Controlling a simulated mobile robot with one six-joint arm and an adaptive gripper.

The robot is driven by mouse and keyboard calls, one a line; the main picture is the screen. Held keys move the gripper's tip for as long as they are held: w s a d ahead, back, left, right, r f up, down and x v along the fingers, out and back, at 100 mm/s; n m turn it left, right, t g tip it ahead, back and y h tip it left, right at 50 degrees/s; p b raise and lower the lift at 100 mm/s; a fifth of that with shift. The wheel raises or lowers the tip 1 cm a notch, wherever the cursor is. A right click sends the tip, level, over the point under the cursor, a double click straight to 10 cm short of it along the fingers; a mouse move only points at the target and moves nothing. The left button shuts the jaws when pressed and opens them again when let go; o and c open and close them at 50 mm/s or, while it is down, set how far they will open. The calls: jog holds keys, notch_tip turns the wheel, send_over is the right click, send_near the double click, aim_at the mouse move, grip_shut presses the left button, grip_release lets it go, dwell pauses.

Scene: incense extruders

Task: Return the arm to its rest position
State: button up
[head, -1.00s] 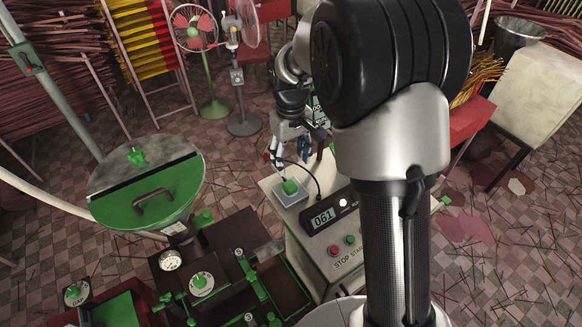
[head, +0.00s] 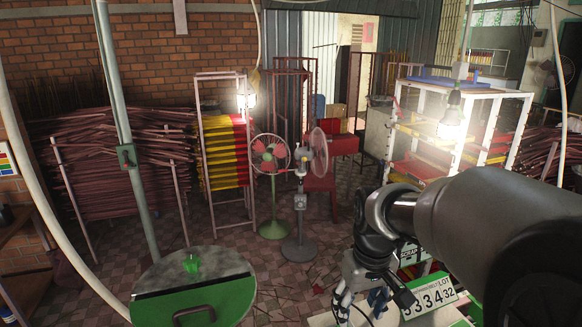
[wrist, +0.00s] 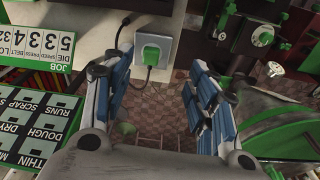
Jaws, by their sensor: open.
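My gripper (wrist: 158,95) is open in the wrist view, with its blue and grey fingers spread wide and nothing between them. Patterned floor shows in the gap. In the head view my arm reaches in from the right, and my gripper (head: 358,298) hangs near the bottom edge, only partly in view. A number sign (head: 430,298) stands to the right of it; a matching sign shows in the wrist view (wrist: 40,40).
A round green-lidded drum (head: 195,295) stands at the lower left. Two fans (head: 270,155) stand behind it, before a yellow and red rack (head: 225,150). A white shelf frame (head: 465,110) stands at the right. Green machine parts (wrist: 262,40) lie right of my gripper.

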jog(key=s+f+m+t+b, duration=0.1)
jog(key=s+b, duration=0.3)
jog(key=s, duration=0.6)
jog(key=s+f+m+t+b, duration=0.1)
jog(key=s+f+b, duration=0.3)
jog(key=s, duration=0.6)
jog(key=shift+s+f+m+t+b, duration=0.3)
jog(key=shift+s+t+b, duration=0.1)
jog(key=shift+t+b, duration=0.25)
jog(key=shift+c, duration=0.6)
